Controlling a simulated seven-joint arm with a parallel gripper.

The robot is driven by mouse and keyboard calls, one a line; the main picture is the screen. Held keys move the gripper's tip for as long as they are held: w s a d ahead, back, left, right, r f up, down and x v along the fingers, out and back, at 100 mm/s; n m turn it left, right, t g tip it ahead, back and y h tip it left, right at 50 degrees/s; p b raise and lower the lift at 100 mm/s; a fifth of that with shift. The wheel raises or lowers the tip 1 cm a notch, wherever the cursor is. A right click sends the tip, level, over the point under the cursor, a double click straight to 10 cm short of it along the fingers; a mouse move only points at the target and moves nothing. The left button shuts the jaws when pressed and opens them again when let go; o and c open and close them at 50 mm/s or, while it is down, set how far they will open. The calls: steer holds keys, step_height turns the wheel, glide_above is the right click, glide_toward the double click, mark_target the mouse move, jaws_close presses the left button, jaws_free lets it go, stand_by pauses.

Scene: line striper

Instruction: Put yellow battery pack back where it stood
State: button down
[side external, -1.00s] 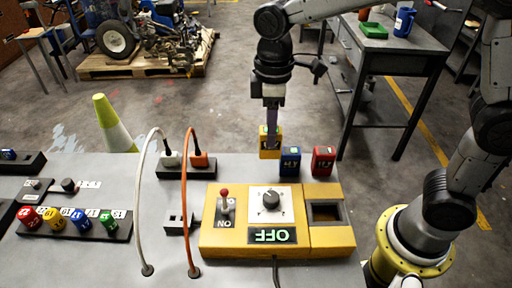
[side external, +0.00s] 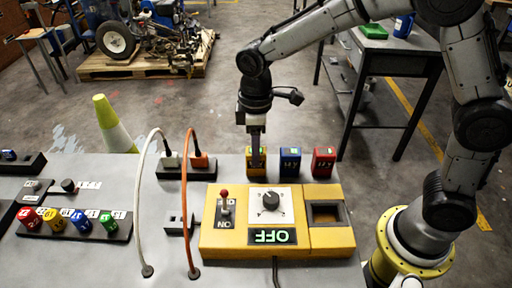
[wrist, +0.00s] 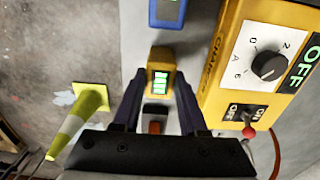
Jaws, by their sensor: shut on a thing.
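The yellow battery pack (side external: 257,163) stands upright at the back edge of the grey bench, left of the blue pack (side external: 290,160) and the red pack (side external: 323,161). My gripper (side external: 256,150) points down over it, shut on it. In the wrist view the yellow pack (wrist: 160,78), with a green lit display on top, sits between the two fingers of my gripper (wrist: 160,90). Its base looks on or very near the bench top; I cannot tell if it touches.
The yellow charger box (side external: 268,238) with knob, switch and OFF display lies in front; its bay (side external: 326,213) is empty. The orange cable (side external: 191,200) and white cable (side external: 143,200) arch at left. A striped cone (side external: 113,125) stands behind the bench.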

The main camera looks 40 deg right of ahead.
steer(key=shift+f, duration=0.1)
steer(key=shift+c, duration=2.2)
jaws_free()
step_height(320, 180, up, 12)
steer(key=shift+r, duration=0.2)
steer(key=s+d+r+m+t, duration=0.3)
steer(key=s+d+m, duration=0.1)
steer(key=s+d, duration=0.5)
steer(key=s+d+f+m+t, duration=0.1)
steer(key=s+d+f+m, duration=0.1)
steer(key=s, duration=0.4)
steer(key=s+d+f+m+t, duration=0.1)
steer(key=s+f+m, duration=0.1)
steer(key=s, duration=0.4)
steer(key=shift+d+m+t, duration=0.3)
steer(key=shift+d+m, duration=0.1)
steer(key=shift+m, duration=0.1)
